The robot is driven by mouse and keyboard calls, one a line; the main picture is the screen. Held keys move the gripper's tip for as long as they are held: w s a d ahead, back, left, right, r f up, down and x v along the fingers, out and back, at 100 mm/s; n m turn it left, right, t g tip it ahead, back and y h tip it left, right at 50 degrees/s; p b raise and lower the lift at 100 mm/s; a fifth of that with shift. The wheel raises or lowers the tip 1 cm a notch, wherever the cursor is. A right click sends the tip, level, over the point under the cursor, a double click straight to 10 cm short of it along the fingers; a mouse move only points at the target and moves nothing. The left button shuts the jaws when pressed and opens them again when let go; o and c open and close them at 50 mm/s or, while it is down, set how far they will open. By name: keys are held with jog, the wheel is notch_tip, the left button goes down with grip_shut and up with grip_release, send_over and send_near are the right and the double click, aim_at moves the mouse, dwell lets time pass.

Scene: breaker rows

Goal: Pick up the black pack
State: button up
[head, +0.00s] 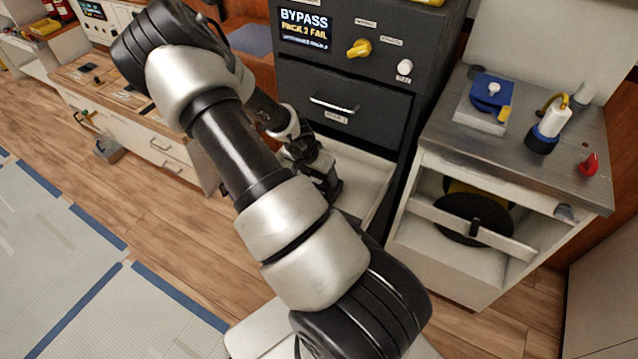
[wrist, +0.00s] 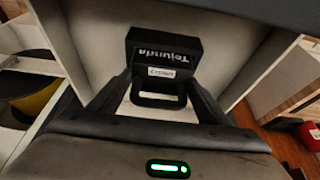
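The black pack (wrist: 163,47) sits in an open, pale drawer (head: 362,176). It is a dark block with white lettering, a small white label and a loop handle (wrist: 160,99) facing my wrist camera. My gripper (wrist: 158,88) is at the pack, its two dark fingers spread apart on either side of the handle. I cannot make out a firm contact between fingers and handle. In the head view my gripper (head: 312,163) reaches down into the drawer, and my arm and gripper hide most of the pack.
A metal-topped bench (head: 560,165) stands to the right. A low white drawer unit (head: 135,130) is at left.

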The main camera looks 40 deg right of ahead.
jog(key=c, duration=1.4)
jog(key=shift+r, duration=0.1)
jog(key=shift+c, duration=0.3)
notch_tip(320, 180, up, 10)
jog(key=p, duration=0.5)
jog(key=shift+r+p, duration=1.95)
jog(key=shift+r, duration=0.3)
